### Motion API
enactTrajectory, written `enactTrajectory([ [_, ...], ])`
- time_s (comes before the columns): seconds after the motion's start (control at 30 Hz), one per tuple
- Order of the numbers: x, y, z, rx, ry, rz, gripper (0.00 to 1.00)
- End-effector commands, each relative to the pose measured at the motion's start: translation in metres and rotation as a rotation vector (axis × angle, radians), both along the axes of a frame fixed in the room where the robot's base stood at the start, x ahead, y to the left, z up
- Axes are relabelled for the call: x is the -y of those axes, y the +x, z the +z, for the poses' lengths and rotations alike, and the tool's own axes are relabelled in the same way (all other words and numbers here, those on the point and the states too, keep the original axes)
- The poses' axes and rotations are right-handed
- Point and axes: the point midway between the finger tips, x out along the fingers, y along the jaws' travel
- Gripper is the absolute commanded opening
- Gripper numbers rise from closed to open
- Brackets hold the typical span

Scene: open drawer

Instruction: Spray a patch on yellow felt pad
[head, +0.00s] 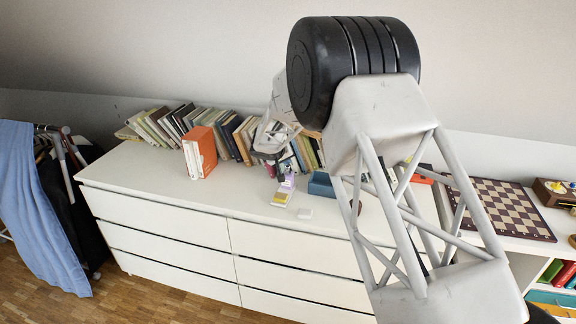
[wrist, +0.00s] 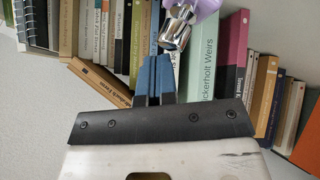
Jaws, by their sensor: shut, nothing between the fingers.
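The yellow felt pad (head: 281,197) lies on the white dresser top, in front of a small purple object (head: 288,182). In the wrist view a purple thing with a shiny metal part (wrist: 178,28) shows at the top edge, just beyond my fingertips; I cannot tell whether it is the sprayer. My gripper (head: 271,168) is over the back of the dresser top, near the books and behind the pad. Its blue fingers (wrist: 153,82) are together and empty in the wrist view. The pad is not recognisable in the wrist view.
A row of books (head: 238,138) stands along the wall behind my gripper. A small white object (head: 305,213) lies beside the pad. The dresser top (head: 150,185) is clear at front left.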

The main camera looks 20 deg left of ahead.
Motion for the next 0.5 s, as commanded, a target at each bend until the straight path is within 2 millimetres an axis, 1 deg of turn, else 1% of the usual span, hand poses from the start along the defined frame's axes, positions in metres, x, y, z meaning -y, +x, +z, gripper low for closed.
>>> enactTrajectory([
  [0.3, -0.001, 0.001, 0.027, 0.004, 0.003, 0.0, 0.0],
  [0.5, 0.0, 0.001, 0.037, 0.005, 0.002, -0.001, 0.0],
])
